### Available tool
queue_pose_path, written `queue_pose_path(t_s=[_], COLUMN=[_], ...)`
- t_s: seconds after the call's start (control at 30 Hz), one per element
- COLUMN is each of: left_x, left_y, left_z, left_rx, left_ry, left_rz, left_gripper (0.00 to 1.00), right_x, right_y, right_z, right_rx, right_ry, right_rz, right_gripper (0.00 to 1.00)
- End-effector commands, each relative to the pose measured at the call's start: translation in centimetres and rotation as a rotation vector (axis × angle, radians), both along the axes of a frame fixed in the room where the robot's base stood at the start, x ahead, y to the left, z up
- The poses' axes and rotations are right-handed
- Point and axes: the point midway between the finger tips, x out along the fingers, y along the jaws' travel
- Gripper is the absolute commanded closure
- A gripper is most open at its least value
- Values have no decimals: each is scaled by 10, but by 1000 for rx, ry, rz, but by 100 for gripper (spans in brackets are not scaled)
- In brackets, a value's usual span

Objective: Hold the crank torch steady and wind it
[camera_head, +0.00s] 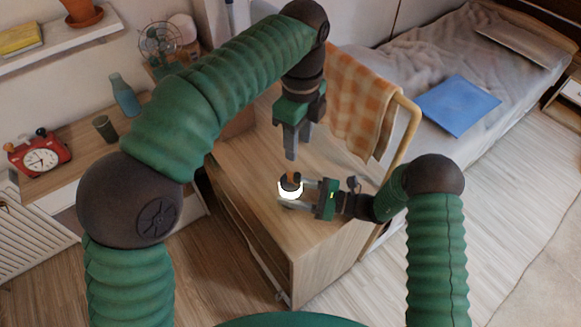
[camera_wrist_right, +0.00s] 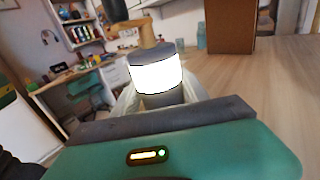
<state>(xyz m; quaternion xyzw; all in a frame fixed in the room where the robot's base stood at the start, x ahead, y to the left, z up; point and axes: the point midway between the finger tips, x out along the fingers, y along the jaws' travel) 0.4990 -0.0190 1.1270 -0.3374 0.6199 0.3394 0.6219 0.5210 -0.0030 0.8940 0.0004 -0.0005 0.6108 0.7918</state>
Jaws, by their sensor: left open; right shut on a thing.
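The crank torch (camera_head: 290,190) stands upright on the wooden drawer cabinet, with a glowing white band and a grey top. Its orange-brown crank (camera_head: 291,178) sits on top; in the right wrist view the torch (camera_wrist_right: 156,75) fills the middle, with the crank (camera_wrist_right: 146,32) above it. My right gripper (camera_head: 299,194) is shut on the torch's body from the right, its pale fingers either side. My left gripper (camera_head: 291,152) is open and points down, just above the crank and apart from it. A dark shape at the top of the wrist view is cut off.
The cabinet top (camera_head: 245,160) is clear around the torch. An orange checked cloth (camera_head: 355,105) hangs on a wooden rail behind it. A bed with a blue folder (camera_head: 458,105) is at right. A desk at left holds a red clock (camera_head: 40,155), a cup (camera_head: 104,128) and a blue bottle (camera_head: 124,95).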

Motion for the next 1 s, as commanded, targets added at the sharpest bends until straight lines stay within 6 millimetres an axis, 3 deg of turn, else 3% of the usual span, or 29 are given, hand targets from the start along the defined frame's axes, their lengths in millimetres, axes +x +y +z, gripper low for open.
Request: queue_pose_path(t_s=[0.4, 0.43, 0.6, 1.0], left_x=[0, 0, 0, 0], left_y=[0, 0, 0, 0], left_z=[-1, -1, -1, 0], left_rx=[0, 0, 0, 0], left_ry=[0, 0, 0, 0], left_rz=[0, 0, 0, 0], left_gripper=[58, 58, 58, 58], right_x=[-1, -1, 0, -2], right_y=[0, 0, 0, -8], right_z=[-2, -2, -1, -1], right_rx=[-3, -3, -2, -2], right_ry=[3, 3, 3, 1], right_rz=[0, 0, 0, -2], right_gripper=[95, 47, 25, 23])
